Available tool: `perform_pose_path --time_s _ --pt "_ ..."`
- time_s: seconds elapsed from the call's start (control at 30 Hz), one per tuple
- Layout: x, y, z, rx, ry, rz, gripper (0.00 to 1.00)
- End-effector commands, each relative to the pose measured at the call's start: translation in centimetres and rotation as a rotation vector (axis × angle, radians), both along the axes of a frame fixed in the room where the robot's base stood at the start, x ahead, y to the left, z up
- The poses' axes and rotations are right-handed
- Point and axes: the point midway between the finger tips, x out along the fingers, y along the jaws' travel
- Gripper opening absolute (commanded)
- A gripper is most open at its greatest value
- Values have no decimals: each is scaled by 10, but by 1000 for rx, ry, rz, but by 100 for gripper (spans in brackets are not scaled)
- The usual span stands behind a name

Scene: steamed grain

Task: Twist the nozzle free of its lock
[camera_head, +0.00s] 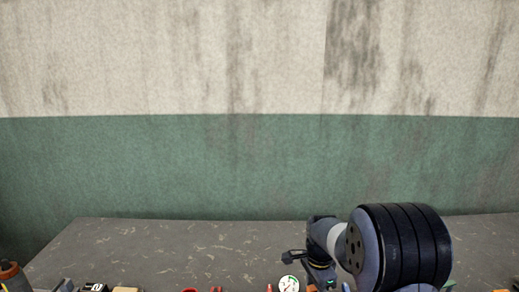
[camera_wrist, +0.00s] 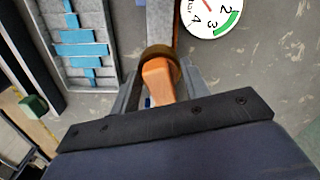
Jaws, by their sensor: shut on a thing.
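An orange piece with a dark brass-coloured collar, which looks like the nozzle (camera_wrist: 158,79), stands between my fingers in the wrist view. My gripper (camera_wrist: 160,92) is shut on it, with one grey finger on each side. A grey bar (camera_wrist: 160,22) runs upward in the picture just beyond the collar. The lock itself cannot be made out, and the lower end of the orange piece is hidden by my gripper's dark front bar. In the head view my arm covers this spot, and the nozzle cannot be told apart there.
A round white gauge (camera_wrist: 207,12) with a green band lies close at the upper right; it also shows in the head view (camera_head: 289,284). A grey rack with blue strips (camera_wrist: 80,42) lies left, with a green block (camera_wrist: 33,106) nearby. The table's back (camera_head: 170,245) is clear.

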Motion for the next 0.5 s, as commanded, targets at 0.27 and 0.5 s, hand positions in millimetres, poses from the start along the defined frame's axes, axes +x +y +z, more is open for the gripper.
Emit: perform_pose_path --time_s 0.27,0.5 --pt "1 0 0 0 -3 8 24" --pt "1 0 1 0 -4 226 24"
